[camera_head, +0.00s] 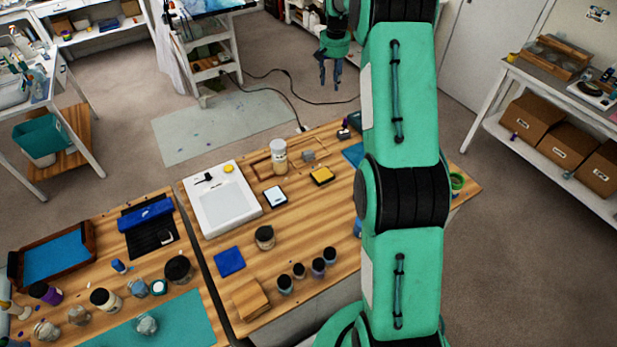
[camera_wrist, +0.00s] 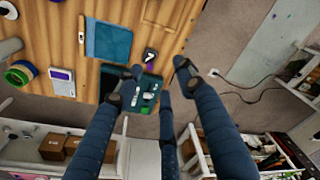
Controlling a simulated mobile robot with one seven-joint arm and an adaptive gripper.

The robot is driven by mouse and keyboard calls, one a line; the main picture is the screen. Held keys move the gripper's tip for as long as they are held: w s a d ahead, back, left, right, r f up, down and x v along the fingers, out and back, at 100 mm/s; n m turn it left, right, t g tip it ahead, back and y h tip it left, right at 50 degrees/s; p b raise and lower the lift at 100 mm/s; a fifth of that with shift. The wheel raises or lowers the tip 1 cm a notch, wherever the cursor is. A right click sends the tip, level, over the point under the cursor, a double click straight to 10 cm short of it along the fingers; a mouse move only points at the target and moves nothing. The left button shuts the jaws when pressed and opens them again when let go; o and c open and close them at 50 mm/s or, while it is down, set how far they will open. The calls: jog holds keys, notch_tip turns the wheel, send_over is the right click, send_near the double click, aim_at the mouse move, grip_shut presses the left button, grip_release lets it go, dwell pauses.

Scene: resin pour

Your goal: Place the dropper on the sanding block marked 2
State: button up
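My gripper (camera_head: 331,78) hangs in the air beyond the far edge of the wooden worktable, with its fingers apart and nothing between them. In the wrist view my gripper (camera_wrist: 157,78) shows its dark blue fingers spread. A small dark block (camera_wrist: 149,56) with a white mark, possibly a 2 or a 7, lies near the table edge; it seems to be the dark piece (camera_head: 343,134) in the head view. I cannot pick out the dropper for certain; a small black item (camera_head: 203,179) lies in the white tray (camera_head: 213,228).
A dark green case (camera_wrist: 152,82) with small light items lies at the table edge, partly behind a finger. Several small jars line the front. A cable (camera_head: 290,90) crosses the floor.

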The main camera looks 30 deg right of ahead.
jog(key=s+a+r+n+t, duration=0.1)
jog(key=s+a+r, duration=0.95)
jog(key=a, duration=0.25)
jog(key=s+a+r+n+t, duration=0.1)
jog(key=s+a+r+n, duration=0.1)
jog(key=s+a+r, duration=0.9)
jog(key=s+a+r+n+t, duration=0.1)
jog(key=s+a+r, duration=0.1)
jog(key=s+a, duration=1.1)
jog(key=s+a+f+n, duration=0.1)
jog(key=s+f, duration=0.1)
jog(key=s, duration=0.6)
jog(key=s+a+f+t, duration=0.1)
jog(key=s+a+f, duration=0.1)
jog(key=s, duration=0.6)
jog(key=shift+f+n+y, duration=0.3)
jog(key=shift+f+n, duration=0.1)
jog(key=shift+f, duration=0.4)
jog(key=shift+s+f, duration=0.1)
notch_tip(320, 180, down, 8)
jog(key=b, duration=0.8)
jog(key=shift+f+b, duration=0.25)
jog(key=shift+b, duration=0.15)
